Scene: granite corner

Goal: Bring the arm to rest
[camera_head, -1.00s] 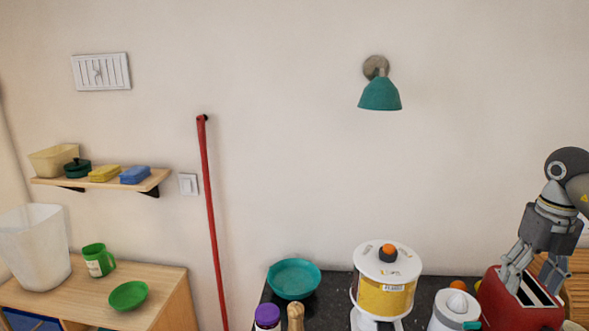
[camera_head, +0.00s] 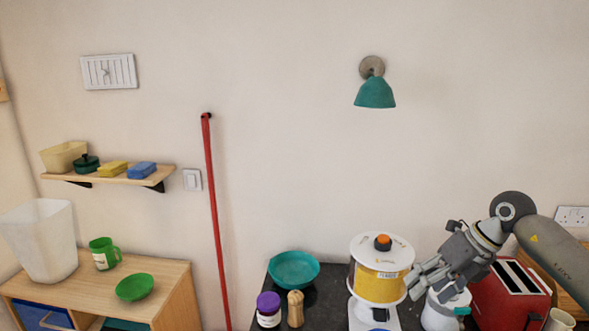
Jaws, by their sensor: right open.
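My right gripper (camera_head: 428,283) is at the right of the head view, on an arm that comes in from the right edge. It is open, with its fingers pointing down and to the left. I see nothing between the fingers. They are in front of the white juicer (camera_head: 445,307) and beside the yellow and white machine (camera_head: 380,272); I cannot tell whether they touch either. The red toaster (camera_head: 505,296) is partly hidden behind my arm. My left gripper is not in view.
A teal bowl (camera_head: 294,269), a purple-lidded jar (camera_head: 268,309) and a wooden mill (camera_head: 295,308) stand on the dark counter (camera_head: 330,295). At left, a wooden cabinet (camera_head: 175,288) bears a white bin (camera_head: 42,240), a green mug (camera_head: 104,253) and a green bowl (camera_head: 134,287).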

